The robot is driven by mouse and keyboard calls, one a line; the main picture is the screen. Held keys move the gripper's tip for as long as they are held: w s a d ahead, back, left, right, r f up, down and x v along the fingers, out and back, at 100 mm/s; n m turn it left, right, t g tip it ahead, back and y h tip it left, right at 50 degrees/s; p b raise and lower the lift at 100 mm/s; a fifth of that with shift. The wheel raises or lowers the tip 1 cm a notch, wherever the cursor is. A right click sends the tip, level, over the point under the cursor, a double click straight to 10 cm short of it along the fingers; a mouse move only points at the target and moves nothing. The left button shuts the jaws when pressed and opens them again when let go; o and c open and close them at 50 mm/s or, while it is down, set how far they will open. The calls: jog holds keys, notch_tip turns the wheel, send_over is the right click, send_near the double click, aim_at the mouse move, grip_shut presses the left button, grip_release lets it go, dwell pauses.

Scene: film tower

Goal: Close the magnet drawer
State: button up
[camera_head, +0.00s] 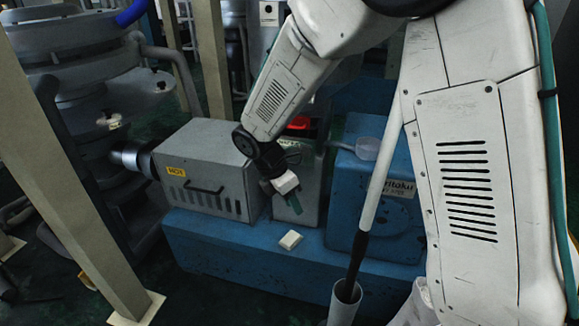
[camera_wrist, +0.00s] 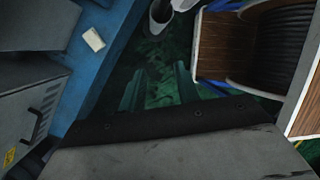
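No open drawer can be made out for certain, so I cannot tell which part is the magnet drawer. A grey box (camera_head: 205,150) with a yellow HOT label, a dark bar handle (camera_head: 204,188) and vent slots sits on a blue base (camera_head: 225,245). A second grey housing (camera_head: 310,195) stands to its right, partly behind my gripper (camera_head: 289,201). My gripper points down in front of that housing. In the wrist view my gripper (camera_wrist: 158,90) has its two greenish fingers apart with nothing between them. The grey box (camera_wrist: 20,110) shows there at lower left.
A small cream block (camera_head: 290,240) lies on the blue base. A tan post (camera_head: 75,180) stands at left. The wrist view shows a cable reel (camera_wrist: 275,45) and dark green floor.

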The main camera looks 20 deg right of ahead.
jog(key=w+d+f+n+h, duration=0.2)
jog(key=w+f+n+h, duration=0.2)
jog(key=w+f+n, duration=0.15)
jog(key=n+t+h, duration=0.5)
jog(key=n+t, duration=0.5)
jog(key=n, duration=0.7)
send_near(288, 162)
jog(key=x, duration=0.3)
jog(key=shift+n, duration=0.25)
jog(key=x, duration=0.7)
jog(key=shift+w+d+f, duration=0.1)
jog(key=shift+w+f, duration=0.1)
jog(key=shift+w, duration=0.05)
